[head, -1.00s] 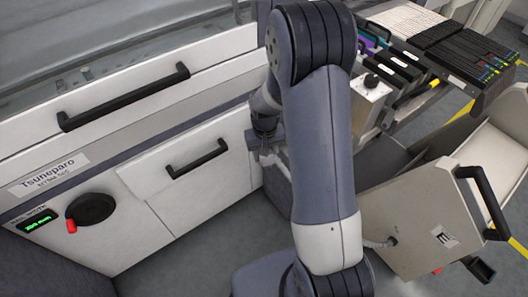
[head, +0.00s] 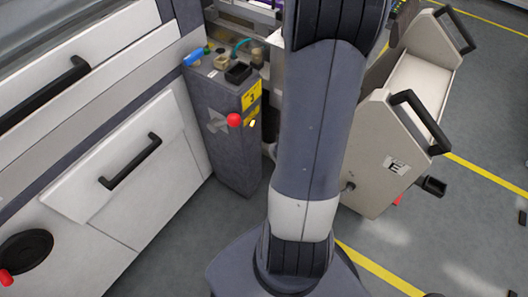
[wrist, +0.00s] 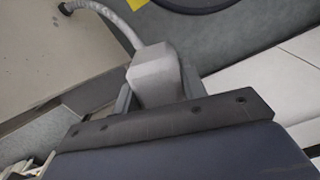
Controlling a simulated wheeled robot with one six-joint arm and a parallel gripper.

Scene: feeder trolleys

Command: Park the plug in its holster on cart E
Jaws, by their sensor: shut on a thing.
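Cart E (head: 372,150) is a cream trolley with an E label and a black handle, right of my arm in the head view. A small black open box (head: 433,186), which looks like the holster, sticks out low on its right side. The plug (wrist: 155,75) is a light grey block in the wrist view, with a grey cable curving up and left from it. My gripper (wrist: 158,88) is shut on the plug, a finger on each side. In the head view my arm hides the gripper and plug. The plug is apart from the black box as far as I can see.
A grey post (head: 228,125) with a red knob, a black socket and small items on top stands left of my arm. White machine drawers (head: 120,180) with black handles fill the left. Grey floor with yellow lines is open at the right.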

